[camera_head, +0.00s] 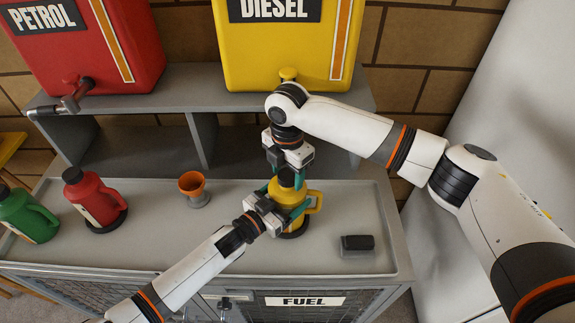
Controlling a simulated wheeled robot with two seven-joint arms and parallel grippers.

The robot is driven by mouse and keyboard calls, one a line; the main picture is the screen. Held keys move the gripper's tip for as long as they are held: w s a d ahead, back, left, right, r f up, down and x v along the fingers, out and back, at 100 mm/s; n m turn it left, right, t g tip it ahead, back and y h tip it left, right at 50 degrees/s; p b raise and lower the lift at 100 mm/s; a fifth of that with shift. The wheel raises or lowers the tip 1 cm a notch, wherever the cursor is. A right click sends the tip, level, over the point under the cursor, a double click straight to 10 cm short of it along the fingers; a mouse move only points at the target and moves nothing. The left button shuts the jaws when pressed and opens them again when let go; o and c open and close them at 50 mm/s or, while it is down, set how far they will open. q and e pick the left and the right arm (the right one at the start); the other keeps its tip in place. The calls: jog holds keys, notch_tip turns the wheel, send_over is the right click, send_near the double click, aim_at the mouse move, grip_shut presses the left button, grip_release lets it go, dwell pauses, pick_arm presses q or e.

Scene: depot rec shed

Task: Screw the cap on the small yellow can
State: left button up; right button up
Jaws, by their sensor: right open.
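The small yellow can (314,198) stands upright on the grey counter tray, its handle to the right. A black cap (287,178) is at the top of its neck; whether it is threaded on cannot be seen. My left gripper (283,203) comes from the front left, its teal fingers shut around the can's body. My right gripper (287,174) points down from above, open, with its fingers on either side of the cap. The grippers hide much of the can's front and neck.
A red can (92,198) and a green can (28,214) stand at the left. An orange funnel (193,185) is behind. A black block (357,243) lies at right. Red petrol (85,45) and yellow diesel (285,55) tanks with taps sit on the shelf (200,78).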

jog(key=c, duration=1)
jog(key=m, duration=0.5)
jog(key=o, duration=1.1)
jog(key=shift+r, duration=2.3)
jog(key=shift+c, duration=0.5)
